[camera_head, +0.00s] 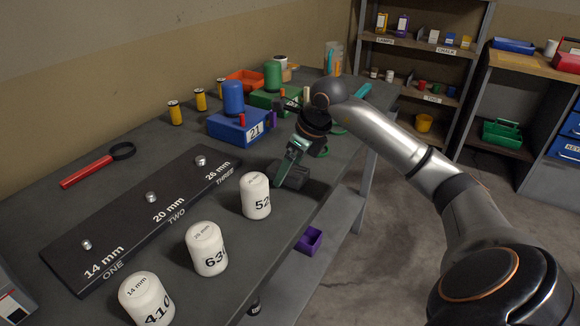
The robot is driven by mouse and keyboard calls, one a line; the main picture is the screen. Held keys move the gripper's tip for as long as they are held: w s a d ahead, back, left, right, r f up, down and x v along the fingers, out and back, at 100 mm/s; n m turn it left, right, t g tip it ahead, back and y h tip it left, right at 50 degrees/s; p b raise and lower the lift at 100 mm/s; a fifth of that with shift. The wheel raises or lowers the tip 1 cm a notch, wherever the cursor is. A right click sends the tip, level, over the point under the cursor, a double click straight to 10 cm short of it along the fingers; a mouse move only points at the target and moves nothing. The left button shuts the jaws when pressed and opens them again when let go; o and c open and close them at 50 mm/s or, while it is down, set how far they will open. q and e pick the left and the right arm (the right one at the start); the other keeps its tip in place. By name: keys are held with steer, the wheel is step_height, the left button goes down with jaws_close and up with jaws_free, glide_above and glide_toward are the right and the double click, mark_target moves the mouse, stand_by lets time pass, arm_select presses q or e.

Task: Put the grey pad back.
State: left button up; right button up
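A dark grey block (294,177), which looks like the grey pad, is near the right edge of the grey workbench (150,135). My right arm reaches in from the right, and my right gripper (281,181) points down at the left side of this block. The gripper covers part of it. I cannot tell whether the fingers touch it or are closed on it. My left gripper is not in view.
Three white drums stand along the front: 410 (147,299), 63 (206,249) and 52 (256,196). A black board (140,225) with three metal knobs lies behind them. A blue box (226,127) and a red-handled magnifier (85,172) are further back.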

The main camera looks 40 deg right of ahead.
steer(key=shift+o, duration=0.3)
steer(key=shift+s+r, duration=0.1)
steer(key=shift+r, duration=0.4)
steer(key=p+v, duration=0.1)
steer(key=v, duration=1)
steer(key=shift+d+r, duration=0.1)
stand_by(6.0)
